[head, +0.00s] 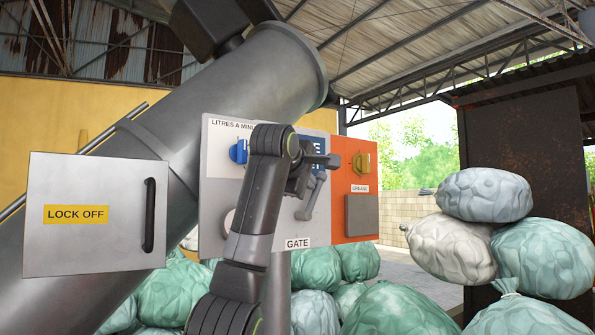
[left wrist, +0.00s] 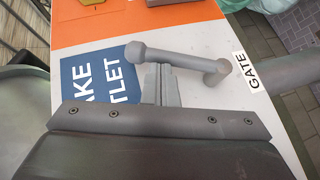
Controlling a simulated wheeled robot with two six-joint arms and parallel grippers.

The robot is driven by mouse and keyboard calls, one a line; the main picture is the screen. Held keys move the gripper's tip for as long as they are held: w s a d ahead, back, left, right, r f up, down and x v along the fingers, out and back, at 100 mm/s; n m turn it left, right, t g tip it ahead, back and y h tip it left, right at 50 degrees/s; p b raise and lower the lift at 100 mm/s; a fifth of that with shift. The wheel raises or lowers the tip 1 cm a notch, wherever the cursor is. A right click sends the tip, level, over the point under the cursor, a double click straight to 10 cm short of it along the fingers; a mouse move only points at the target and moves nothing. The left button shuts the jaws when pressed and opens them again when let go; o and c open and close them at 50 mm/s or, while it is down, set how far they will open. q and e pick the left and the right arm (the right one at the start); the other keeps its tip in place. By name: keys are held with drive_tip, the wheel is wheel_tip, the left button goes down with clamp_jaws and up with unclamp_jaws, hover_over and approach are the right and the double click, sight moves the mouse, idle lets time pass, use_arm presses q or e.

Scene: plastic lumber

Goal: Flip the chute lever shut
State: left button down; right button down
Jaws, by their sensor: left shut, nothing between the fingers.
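The grey chute lever (head: 313,197) is on the white part of the panel, above the GATE label (head: 297,243). In the left wrist view the lever (left wrist: 178,57) has a round knob at one end and a bend at the end near the GATE label (left wrist: 261,73). My left gripper (head: 326,161) is shut and empty, close to the lever's upper end. In the left wrist view its fingertips (left wrist: 160,70) come up beside the lever bar; I cannot tell whether they touch it. My arm hides part of the panel. My right gripper is not in view.
The panel also carries a blue valve (head: 238,151) and an orange section with a yellow valve (head: 361,164). A LOCK OFF door (head: 95,255) is at left, before a big grey pipe (head: 245,90). Green and white bags (head: 485,193) are piled below and at right.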

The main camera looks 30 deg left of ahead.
use_arm(q)
drive_tip(key=shift+w+d+f+m+g+p, duration=0.15)
drive_tip(key=shift+w+d+g, duration=0.15)
drive_tip(key=shift+w, duration=0.35)
drive_tip(key=shift+w+d+f+m+g+p, duration=0.15)
drive_tip(key=shift+w+d+g, duration=0.1)
drive_tip(key=shift+w, duration=0.35)
drive_tip(key=shift+w+d+f+b, duration=0.25)
drive_tip(key=shift+w+f, duration=0.3)
drive_tip(key=shift+w, duration=0.25)
drive_tip(key=shift+w+d+f+b, duration=0.1)
drive_tip(key=shift+w+d+f, duration=0.15)
drive_tip(key=shift+w+f, duration=0.4)
drive_tip(key=shift+w+d+f, duration=0.15)
drive_tip(key=shift+w+f, duration=0.2)
drive_tip(key=shift+w, duration=0.1)
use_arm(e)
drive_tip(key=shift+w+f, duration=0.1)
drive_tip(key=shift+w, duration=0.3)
use_arm(q)
drive_tip(key=shift+w+f+b, duration=0.15)
drive_tip(key=shift+f+b, duration=0.05)
drive_tip(key=shift+b, duration=0.1)
